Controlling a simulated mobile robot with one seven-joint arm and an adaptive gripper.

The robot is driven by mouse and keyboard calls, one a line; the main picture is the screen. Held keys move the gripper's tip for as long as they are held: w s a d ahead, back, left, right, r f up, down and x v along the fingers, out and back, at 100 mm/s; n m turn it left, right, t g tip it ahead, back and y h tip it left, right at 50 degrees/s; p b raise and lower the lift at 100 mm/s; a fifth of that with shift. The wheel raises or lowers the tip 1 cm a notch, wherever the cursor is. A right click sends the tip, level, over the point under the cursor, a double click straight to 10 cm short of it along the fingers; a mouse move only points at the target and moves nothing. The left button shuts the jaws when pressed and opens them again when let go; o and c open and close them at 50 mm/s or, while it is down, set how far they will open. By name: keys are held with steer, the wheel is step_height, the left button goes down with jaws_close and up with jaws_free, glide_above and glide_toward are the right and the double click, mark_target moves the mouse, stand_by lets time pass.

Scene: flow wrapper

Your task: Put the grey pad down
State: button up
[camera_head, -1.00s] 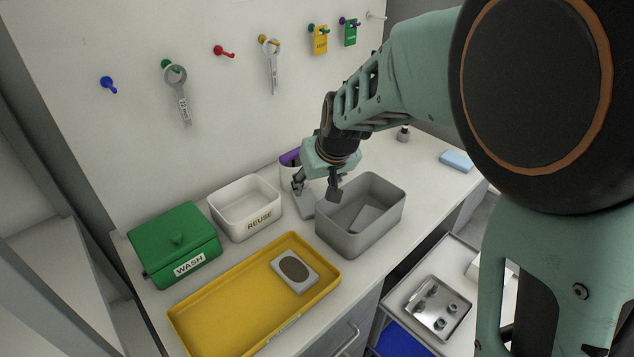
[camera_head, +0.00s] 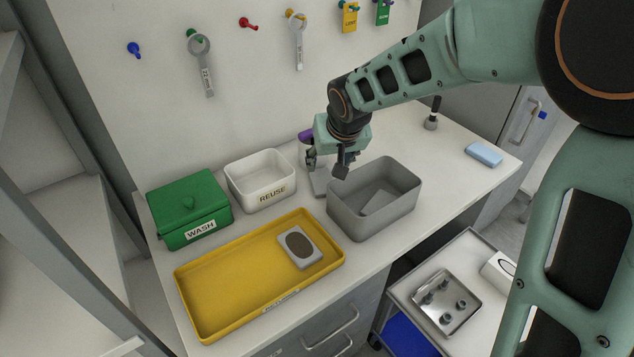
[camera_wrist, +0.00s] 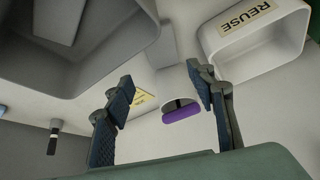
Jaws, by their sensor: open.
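A plain grey pad (camera_head: 321,181) stands or lies on the bench between the white REUSE bin and the grey bin. It also shows in the wrist view (camera_wrist: 163,45), between the two bins. My gripper (camera_head: 327,168) is just above and beside it, partly in front of it. In the wrist view the fingers (camera_wrist: 163,97) are spread wide with nothing between them. Another flat grey piece (camera_head: 378,203) lies inside the grey bin (camera_head: 360,222). A grey pad with a brown oval (camera_head: 299,247) lies in the yellow tray (camera_head: 215,296).
The white REUSE bin (camera_head: 262,192) and green WASH box (camera_head: 192,212) stand left. A purple-topped cup (camera_wrist: 181,111) is behind my gripper, close to the wall. A blue block (camera_head: 484,154) lies right. A lower cart (camera_head: 405,285) holds a metal tray (camera_head: 446,302).

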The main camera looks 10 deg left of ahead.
glide_toward(322, 180)
steer(key=x, duration=0.1)
steer(key=b+x, duration=0.1)
steer(key=shift+w+f, duration=0.15)
steer(key=shift+w, duration=0.3)
steer(key=x, duration=0.4)
steer(key=shift+s+a+f+b, duration=0.1)
steer(key=shift+s+f+b, duration=0.2)
steer(key=shift+w+a+f, duration=0.1)
steer(key=shift+w+f, duration=0.2)
steer(key=shift+f, duration=0.15)
steer(key=shift+f+b, duration=0.15)
steer(key=shift+b, duration=0.15)
steer(key=shift+c, duration=0.5)
steer(key=c, duration=0.6)
